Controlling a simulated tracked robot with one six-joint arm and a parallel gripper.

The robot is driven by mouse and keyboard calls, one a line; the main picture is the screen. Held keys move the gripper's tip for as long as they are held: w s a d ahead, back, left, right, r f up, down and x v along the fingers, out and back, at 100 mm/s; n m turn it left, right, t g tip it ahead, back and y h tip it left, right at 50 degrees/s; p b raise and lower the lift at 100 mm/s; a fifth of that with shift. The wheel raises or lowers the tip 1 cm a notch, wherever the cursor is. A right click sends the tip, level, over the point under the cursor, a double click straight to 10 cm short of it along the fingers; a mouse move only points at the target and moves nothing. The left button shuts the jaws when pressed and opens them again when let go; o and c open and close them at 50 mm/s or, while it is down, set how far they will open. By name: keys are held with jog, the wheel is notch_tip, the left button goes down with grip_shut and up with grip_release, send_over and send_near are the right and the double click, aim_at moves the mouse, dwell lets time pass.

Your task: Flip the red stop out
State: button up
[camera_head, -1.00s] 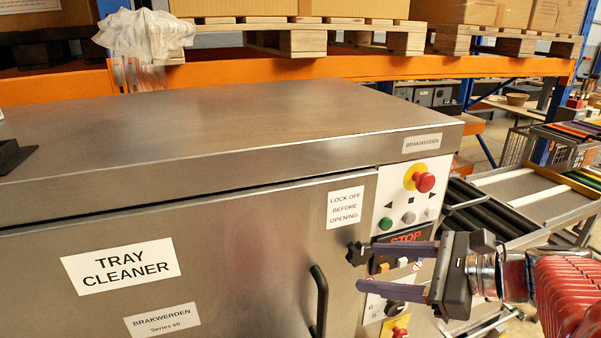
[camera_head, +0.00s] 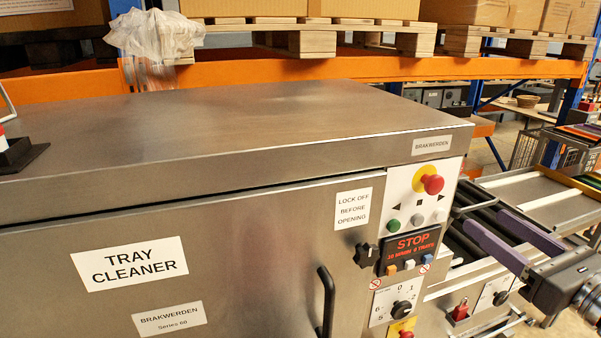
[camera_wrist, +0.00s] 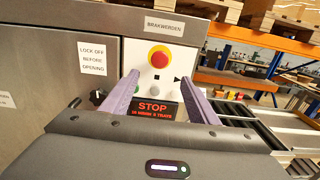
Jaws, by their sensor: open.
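A small red part (camera_head: 461,310) sits in a dark mount on the machine's lower right, below the conveyor. A red mushroom button (camera_head: 433,184) on a yellow collar is on the control panel; it also shows in the wrist view (camera_wrist: 160,59). I cannot tell for certain which is the red stop. My gripper (camera_head: 482,217) is open and empty, its two purple fingers to the right of the panel in the head view. In the wrist view my gripper (camera_wrist: 160,82) points towards the panel, with the lit STOP display (camera_wrist: 153,109) between the fingers. The small red part is not visible there.
The tray cleaner (camera_head: 200,140) fills the left, with a black door handle (camera_head: 326,300) and a black knob (camera_head: 366,255). Below the display are small coloured switches and a rotary dial (camera_head: 401,308). A roller conveyor (camera_head: 475,235) runs off to the right, behind my fingers.

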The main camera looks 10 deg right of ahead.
aim_at(438, 188)
jog(key=shift+w, duration=0.1)
jog(key=shift+w+a, duration=0.35)
jog(key=shift+w, duration=1.9)
jog(key=shift+w+a, duration=0.3)
jog(key=shift+w, duration=1.95)
jog(key=shift+w+a, duration=0.35)
jog(key=shift+w, duration=1.9)
jog(key=shift+c, duration=0.6)
grip_shut()
